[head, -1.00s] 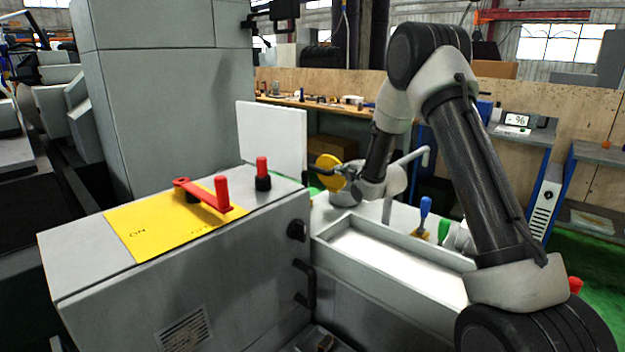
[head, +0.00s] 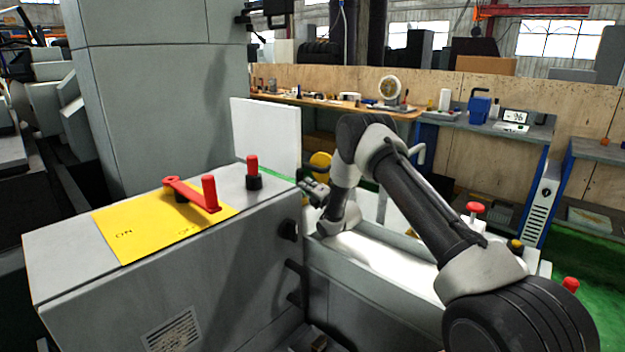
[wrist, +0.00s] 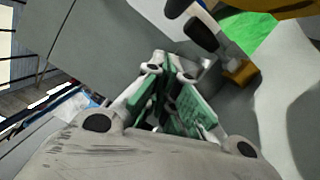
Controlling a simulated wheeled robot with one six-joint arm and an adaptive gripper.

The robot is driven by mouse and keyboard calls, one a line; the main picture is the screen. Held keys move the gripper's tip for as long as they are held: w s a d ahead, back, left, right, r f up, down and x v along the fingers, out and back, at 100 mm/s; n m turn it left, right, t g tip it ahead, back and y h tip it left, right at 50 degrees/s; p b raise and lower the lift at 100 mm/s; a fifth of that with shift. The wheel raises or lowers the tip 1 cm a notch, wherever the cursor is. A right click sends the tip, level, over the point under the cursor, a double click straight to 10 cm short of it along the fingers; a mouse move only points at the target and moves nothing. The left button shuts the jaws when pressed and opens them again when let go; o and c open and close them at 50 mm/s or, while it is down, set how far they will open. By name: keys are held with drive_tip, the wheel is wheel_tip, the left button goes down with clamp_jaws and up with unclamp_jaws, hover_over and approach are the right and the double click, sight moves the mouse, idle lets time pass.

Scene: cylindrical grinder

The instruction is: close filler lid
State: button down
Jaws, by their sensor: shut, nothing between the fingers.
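A round yellow disc (head: 320,165), which looks like the filler lid, stands raised behind my arm in the head view. My wrist partly hides it, and its hinge and the opening do not show clearly. A yellow edge, probably the same disc, shows at the top right of the wrist view (wrist: 290,8). My gripper (head: 308,187) is in front of the disc and a little lower, beside the grey cabinet's right edge. In the wrist view my gripper (wrist: 172,62) has its green-padded fingers together with nothing between them. I cannot see it touching the disc.
The grey cabinet (head: 220,270) carries a red lever (head: 190,192) on a yellow plate and a red knob (head: 252,165). A white panel (head: 265,135) stands behind it. A pale trough (head: 385,262) lies below my arm. A bent grey handle (head: 417,153) rises behind my arm.

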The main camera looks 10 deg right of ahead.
sight(325, 159)
drive_tip(key=shift+w+d+r, duration=0.4)
drive_tip(key=shift+w+d, duration=0.25)
drive_tip(key=shift+d, duration=0.05)
drive_tip(key=shift+w+d+r, duration=0.35)
drive_tip(key=shift+w+d, duration=0.3)
drive_tip(key=shift+d+r, duration=0.1)
drive_tip(key=w+d+r+m, duration=0.2)
drive_tip(key=r+m, duration=0.1)
drive_tip(key=w+d+r+m, duration=0.1)
drive_tip(key=d, duration=0.1)
drive_tip(key=shift+d+r+m+g+h, duration=0.1)
drive_tip(key=shift+r+m+g+h, duration=0.1)
drive_tip(key=shift+m+g+h, duration=0.15)
drive_tip(key=shift+w+d+r, duration=0.55)
drive_tip(key=shift+w+d, duration=0.15)
drive_tip(key=shift+d, duration=0.2)
